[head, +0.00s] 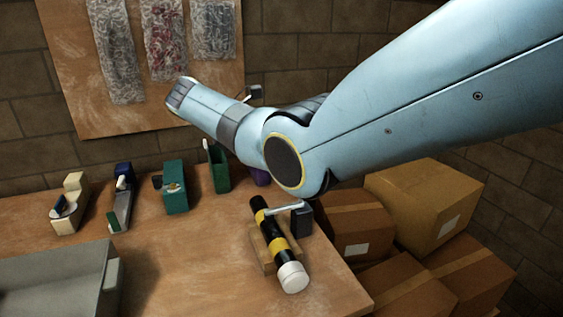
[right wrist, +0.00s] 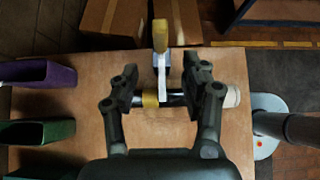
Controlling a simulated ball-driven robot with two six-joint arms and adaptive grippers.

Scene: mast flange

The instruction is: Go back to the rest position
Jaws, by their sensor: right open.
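A black tube with yellow bands and a white cap (head: 268,235) lies in a wooden cradle (head: 262,252) on the workbench. A white bar (head: 284,210) crosses its far part, with a dark block (head: 302,221) at its right end. In the right wrist view the tube's white cap (right wrist: 231,96) shows at the right, and the white bar (right wrist: 161,72) runs upward from a yellow band. My right gripper (right wrist: 168,88) is open above the tube, its fingers apart with nothing gripped. In the head view my right arm hides this gripper. My left gripper is out of view.
Cardboard boxes (head: 425,205) are stacked to the right. A wooden board (head: 90,65) with wrapped parts hangs on the wall.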

